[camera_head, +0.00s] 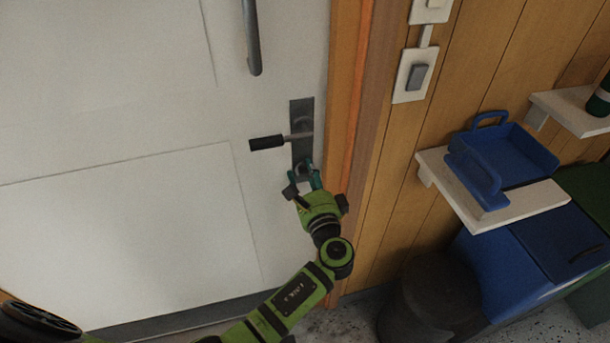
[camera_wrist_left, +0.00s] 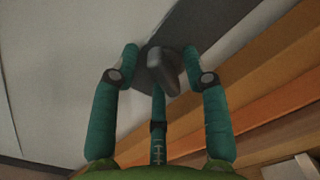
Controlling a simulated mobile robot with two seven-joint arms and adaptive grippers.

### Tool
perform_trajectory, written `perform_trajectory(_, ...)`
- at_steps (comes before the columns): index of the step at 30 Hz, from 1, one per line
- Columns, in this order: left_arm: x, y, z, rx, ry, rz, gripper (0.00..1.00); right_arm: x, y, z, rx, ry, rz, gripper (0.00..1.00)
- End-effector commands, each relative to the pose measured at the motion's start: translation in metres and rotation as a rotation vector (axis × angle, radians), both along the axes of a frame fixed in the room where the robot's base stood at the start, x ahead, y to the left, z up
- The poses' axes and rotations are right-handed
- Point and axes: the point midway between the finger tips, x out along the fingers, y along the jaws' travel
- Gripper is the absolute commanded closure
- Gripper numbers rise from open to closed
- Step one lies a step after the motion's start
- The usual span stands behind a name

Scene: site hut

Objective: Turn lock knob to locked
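The white door (camera_head: 120,180) carries a dark metal lock plate (camera_head: 301,108) with a lever handle (camera_head: 267,142) that has a black grip pointing left. The lock knob sits low on the plate, mostly covered by my left gripper (camera_head: 304,180) in the head view. In the left wrist view the grey knob (camera_wrist_left: 164,70) stands between the teal fingers of my left gripper (camera_wrist_left: 160,52). The side fingers are spread, with gaps on both sides of the knob. The third finger lies below it; I cannot tell whether it touches. My right gripper is not in view.
An orange-brown door frame (camera_head: 350,100) runs just right of the plate. A long pull handle (camera_head: 252,38) is above. A light switch (camera_head: 416,76), a shelf (camera_head: 520,206) with a blue tray (camera_head: 510,155), and a dark bin (camera_head: 430,305) are at the right.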

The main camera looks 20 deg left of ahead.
Motion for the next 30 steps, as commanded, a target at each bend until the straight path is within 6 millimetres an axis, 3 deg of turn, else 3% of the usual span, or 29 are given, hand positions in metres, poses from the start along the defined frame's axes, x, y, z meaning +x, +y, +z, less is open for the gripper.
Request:
perform_trajectory(1, 0.000, 0.000, 0.000, 0.000, 0.000, 0.000, 0.74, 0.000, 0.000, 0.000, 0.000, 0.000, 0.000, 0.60)
perform_trajectory(3, 0.000, 0.000, 0.000, 0.000, 0.001, 0.000, 0.98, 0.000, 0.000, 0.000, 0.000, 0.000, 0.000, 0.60)
perform_trajectory(10, -0.001, 0.000, -0.005, -0.020, -0.010, 0.003, 0.98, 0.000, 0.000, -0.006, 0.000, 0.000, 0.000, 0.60)
perform_trajectory(21, 0.000, -0.001, -0.011, -0.316, -0.205, 0.004, 0.98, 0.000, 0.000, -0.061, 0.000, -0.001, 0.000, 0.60)
perform_trajectory(30, 0.000, -0.001, -0.006, -0.385, -0.246, 0.007, 0.98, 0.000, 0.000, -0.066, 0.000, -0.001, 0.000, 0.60)
